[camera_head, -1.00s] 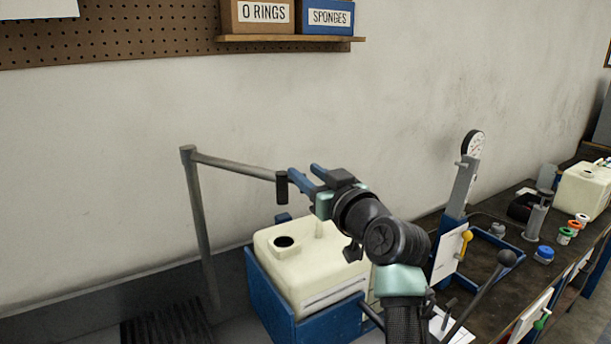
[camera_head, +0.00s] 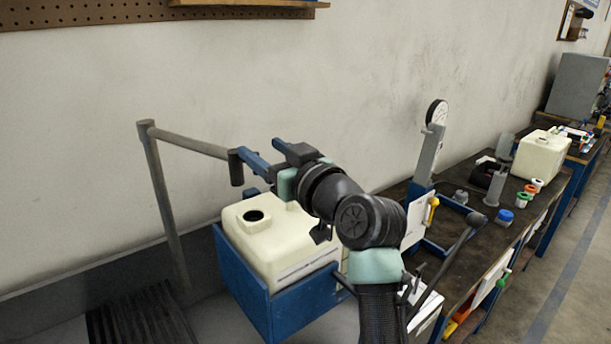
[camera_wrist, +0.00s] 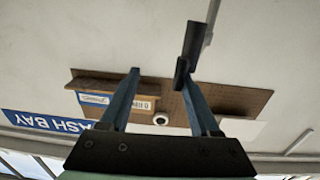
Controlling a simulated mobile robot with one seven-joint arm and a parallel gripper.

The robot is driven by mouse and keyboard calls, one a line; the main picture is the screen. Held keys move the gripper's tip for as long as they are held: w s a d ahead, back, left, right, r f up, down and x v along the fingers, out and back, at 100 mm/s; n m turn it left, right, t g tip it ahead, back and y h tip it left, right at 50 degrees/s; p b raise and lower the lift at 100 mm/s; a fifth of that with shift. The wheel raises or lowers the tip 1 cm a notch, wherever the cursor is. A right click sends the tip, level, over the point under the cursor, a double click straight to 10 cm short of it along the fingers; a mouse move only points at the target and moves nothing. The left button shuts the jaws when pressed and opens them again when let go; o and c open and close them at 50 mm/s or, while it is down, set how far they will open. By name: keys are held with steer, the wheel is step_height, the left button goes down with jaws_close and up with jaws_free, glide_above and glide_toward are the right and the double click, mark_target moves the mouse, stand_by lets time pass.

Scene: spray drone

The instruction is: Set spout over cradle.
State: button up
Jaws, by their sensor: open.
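The spout is a grey pipe (camera_head: 190,144) that swings out from an upright post and ends in a dark down-turned tip (camera_head: 236,168). The blue cradle (camera_head: 234,280) holds a cream tank (camera_head: 283,243) with a round dark opening on top. In the picture the spout tip appears above the tank's back left; its depth over the opening is hard to tell. My gripper (camera_head: 259,152) is open at the spout's end. In the wrist view, the dark tip (camera_wrist: 182,74) is at the end of the right finger, and nothing shows between the fingers (camera_wrist: 160,85). I cannot tell whether they touch.
The wall stands close behind the spout. To the right, a bench holds a gauge stand (camera_head: 428,150), small capped pots (camera_head: 505,217), a second cream tank (camera_head: 541,156) and a black-knobbed lever (camera_head: 474,220). A dark ribbed mat (camera_head: 142,318) lies below left.

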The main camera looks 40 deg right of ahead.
steer(key=s+d+b, duration=0.1)
steer(key=s, duration=1)
steer(key=shift+d+m+h+b, duration=0.3)
steer(key=shift+d+b, duration=0.05)
steer(key=shift+d, duration=0.05)
steer(key=shift+s, duration=0.1)
steer(key=s+a+r+n+t+p, duration=0.1)
steer(key=a+r+t, duration=0.2)
steer(key=a+r, duration=0.65)
steer(key=s+a+r+t, duration=0.1)
steer(key=a+r+t, duration=0.2)
steer(key=a+r, duration=0.7)
steer(key=s+a+r+t+y, duration=0.1)
steer(key=s+a+r+t, duration=0.2)
steer(key=s+a, duration=0.4)
steer(key=a, duration=0.2)
steer(key=shift+s+a, duration=0.2)
steer(key=shift+a, duration=0.1)
